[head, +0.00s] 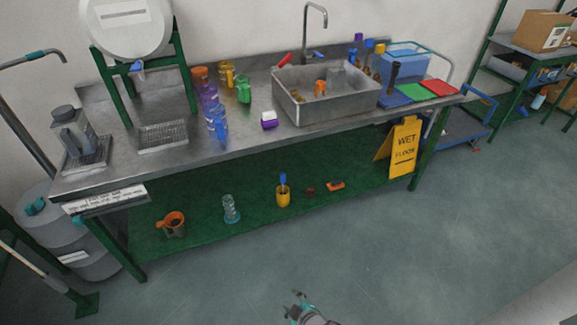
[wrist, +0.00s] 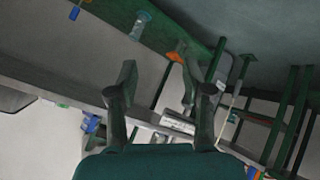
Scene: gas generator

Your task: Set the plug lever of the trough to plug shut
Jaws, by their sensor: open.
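The grey metal trough (head: 340,112) is set in the right half of the steel bench, under a curved tap (head: 322,20). A red handle (head: 285,60) stands slanted at its back left corner; I cannot tell for sure that it is the plug lever. An orange item and other small items are inside the trough; its drain is not clear. My gripper (head: 298,300) is low at the bottom of the head view, over the floor and well away from the trough. In the wrist view my gripper (wrist: 160,78) has its fingers apart, with nothing between them. The trough is not recognisable there.
A yellow wet-floor sign (head: 403,148) stands at the bench's right front. The floor (head: 350,255) before the bench is clear.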

